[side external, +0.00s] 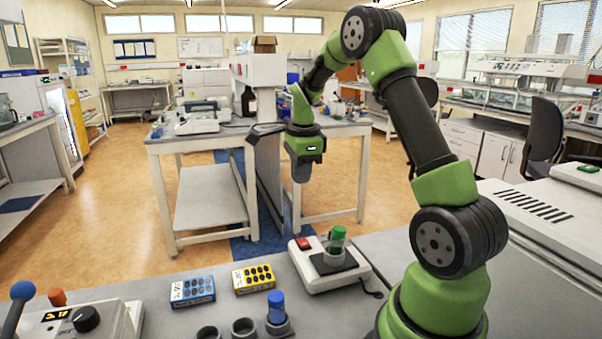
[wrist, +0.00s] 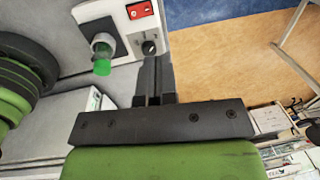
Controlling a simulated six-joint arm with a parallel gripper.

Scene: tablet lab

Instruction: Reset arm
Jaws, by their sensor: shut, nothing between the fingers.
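My gripper (side external: 301,172) hangs from the green arm in the side view, above and beyond the far edge of the bench. It points down, apart from everything on the bench. In the wrist view my gripper (wrist: 154,90) shows its dark fingers close together, with nothing between them. A green-capped tube (side external: 337,240) stands in a holder on a small white device (side external: 318,277) with a red switch. The tube (wrist: 102,66) and the device (wrist: 118,15) also show in the wrist view.
A blue box (side external: 192,289) and a yellow box (side external: 254,278) lie on the front bench (side external: 262,302). A blue-capped tube (side external: 276,306) stands in a holder near several round holders. A device with a black knob (side external: 86,319) is at the left. Floor shows beyond the bench.

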